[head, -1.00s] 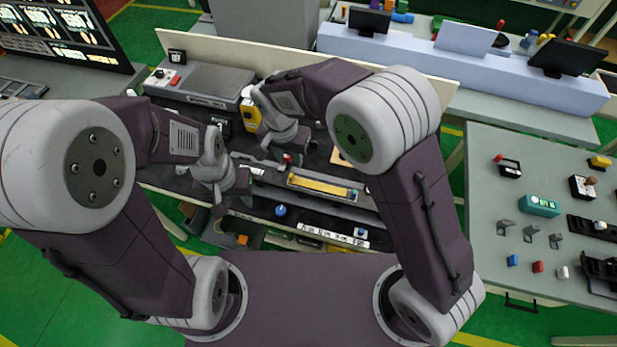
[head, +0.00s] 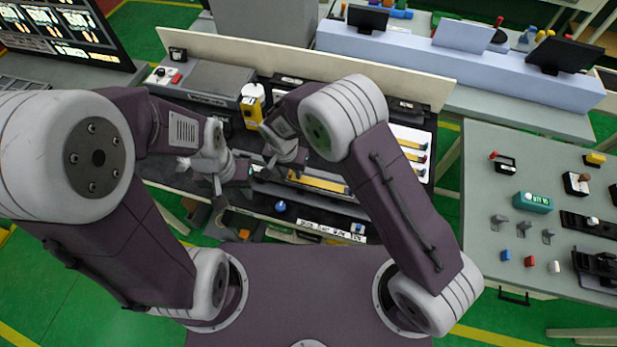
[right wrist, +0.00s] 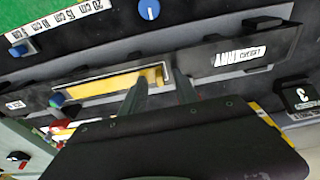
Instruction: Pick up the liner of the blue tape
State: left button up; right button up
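I cannot make out a blue tape or its liner in either view. A yellow strip (right wrist: 110,85) lies in a long dark fixture (right wrist: 215,57), which also shows as a yellow strip (head: 318,182) in the head view. My right gripper (right wrist: 160,88) is open, its two fingers apart near the right end of the yellow strip in the wrist view. I cannot tell whether they touch it. In the head view my right gripper (head: 270,162) is at the left end of the fixture, partly hidden. My left gripper (head: 203,175) hangs left of it; its fingertips are unclear.
A blue knob (right wrist: 149,9) and a ruler strip (right wrist: 58,18) lie along the front edge. A yellow device (head: 252,103) stands behind the grippers. A grey table (head: 500,160) stands further right.

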jog(key=shift+s, duration=0.1)
grip_shut()
jog(key=shift+r, duration=0.1)
jog(key=shift+r, duration=0.25)
jog(key=r, duration=0.1)
jog(key=r+b, duration=0.1)
jog(key=r, duration=0.2)
jog(key=shift+d+b, duration=0.35)
jog(key=s+d+r+b, duration=0.2)
jog(key=s+d+r, duration=0.2)
jog(key=d, duration=0.6)
notch_tip(320, 180, up, 2)
jog(key=shift+s+r, duration=0.15)
jog(key=shift+r, duration=0.05)
